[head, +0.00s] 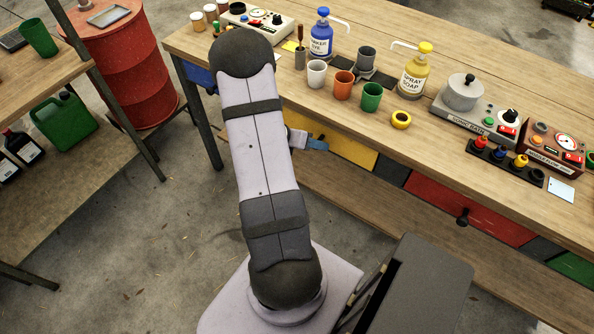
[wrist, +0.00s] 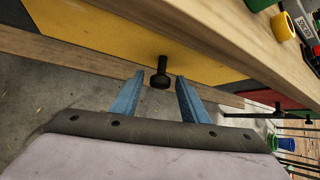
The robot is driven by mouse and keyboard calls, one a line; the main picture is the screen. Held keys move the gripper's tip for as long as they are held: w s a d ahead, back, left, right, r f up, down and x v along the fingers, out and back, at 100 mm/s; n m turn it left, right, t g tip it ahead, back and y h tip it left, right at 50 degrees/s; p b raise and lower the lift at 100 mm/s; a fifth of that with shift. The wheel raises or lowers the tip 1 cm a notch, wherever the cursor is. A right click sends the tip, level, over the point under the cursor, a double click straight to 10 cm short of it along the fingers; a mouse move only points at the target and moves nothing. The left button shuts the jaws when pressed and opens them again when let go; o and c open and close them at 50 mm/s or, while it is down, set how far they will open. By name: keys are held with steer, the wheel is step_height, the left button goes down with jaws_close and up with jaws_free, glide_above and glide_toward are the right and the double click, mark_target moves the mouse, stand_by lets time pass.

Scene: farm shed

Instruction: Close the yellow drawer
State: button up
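The yellow drawer (head: 350,149) is under the front edge of the workbench, partly hidden by my arm in the head view. Its plain front (wrist: 115,35) fills the upper part of the wrist view, with a black knob (wrist: 161,74) on it. My gripper (wrist: 158,92) is open, its two blue fingers pointing at the drawer front. The knob shows between the fingertips, with a gap on either side. In the head view one blue finger (head: 318,144) shows by the yellow front. I cannot tell how far the drawer stands out.
The red drawer (head: 468,205) with a black knob is to the right; a green drawer (head: 577,267) is beyond it. The workbench top (head: 300,112) above holds cups, bottles, a yellow ring (head: 401,120) and control boxes. A wooden lower rail (head: 390,212) runs below the drawers.

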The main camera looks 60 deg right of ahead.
steer(key=o, duration=1.1)
steer(key=shift+o, duration=0.2)
steer(key=shift+r, duration=0.15)
steer(key=p+v, duration=0.5)
steer(key=v, duration=0.1)
steer(key=shift+w+a+r, duration=0.15)
steer(key=shift+a+r, duration=0.1)
steer(key=shift+a, duration=0.05)
